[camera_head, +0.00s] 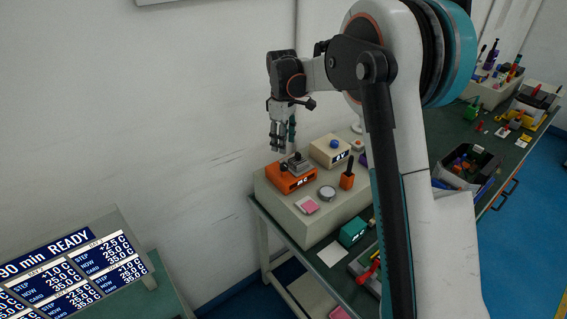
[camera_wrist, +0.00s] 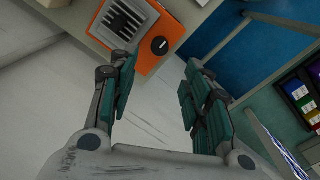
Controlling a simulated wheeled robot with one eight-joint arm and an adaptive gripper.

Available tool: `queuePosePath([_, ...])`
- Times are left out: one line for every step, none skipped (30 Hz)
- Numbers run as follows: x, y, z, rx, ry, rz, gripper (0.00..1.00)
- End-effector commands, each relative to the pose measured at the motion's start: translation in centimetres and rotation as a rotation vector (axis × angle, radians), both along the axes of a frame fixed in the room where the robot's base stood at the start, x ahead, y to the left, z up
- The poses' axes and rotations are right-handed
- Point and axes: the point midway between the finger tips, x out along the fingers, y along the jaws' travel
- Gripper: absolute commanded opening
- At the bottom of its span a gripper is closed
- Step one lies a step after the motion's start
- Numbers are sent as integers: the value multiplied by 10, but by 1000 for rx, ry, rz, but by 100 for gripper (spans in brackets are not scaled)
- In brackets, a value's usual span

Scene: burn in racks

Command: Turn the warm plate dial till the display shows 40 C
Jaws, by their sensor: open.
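The orange warm plate (camera_head: 285,181) stands on the near left end of a beige raised shelf. A grey ridged block sits on its top, and a small dark display is on its front; its digits are too small to read surely. In the wrist view the warm plate (camera_wrist: 147,67) shows its black round dial (camera_wrist: 159,46) with a white mark. My gripper (camera_head: 278,148) hangs just above and behind the warm plate in the head view. In the wrist view my gripper (camera_wrist: 157,65) is open and empty, its fingers apart from the dial.
A lit step board (camera_head: 90,265) stands at lower left. The wall is close behind.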

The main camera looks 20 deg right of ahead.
Motion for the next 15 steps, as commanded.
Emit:
queuePosePath([0, 0, -12, 0, 0, 0, 45])
queuePosePath([0, 0, -18, 0, 0, 0, 45])
queuePosePath([1, -1, -26, 0, 0, 0, 45])
queuePosePath([1, -1, -32, 0, 0, 0, 45])
queuePosePath([1, -1, -38, 0, 0, -1, 45])
queuePosePath([1, -1, -46, 0, 0, -1, 45])
queuePosePath([1, -1, -51, 0, 0, -1, 45])
queuePosePath([1, -1, -57, 0, 0, -1, 45])
queuePosePath([2, -1, -63, 0, 0, -1, 45])
queuePosePath([2, -1, -68, 0, 0, -1, 45])
queuePosePath([1, -2, -72, 0, 0, -1, 45])
queuePosePath([2, -2, -78, 0, 0, -1, 45])
queuePosePath([2, -2, -81, 0, 0, -1, 45])
queuePosePath([2, -2, -84, 0, 0, -1, 45])
queuePosePath([2, -2, -88, 0, 0, -1, 45])
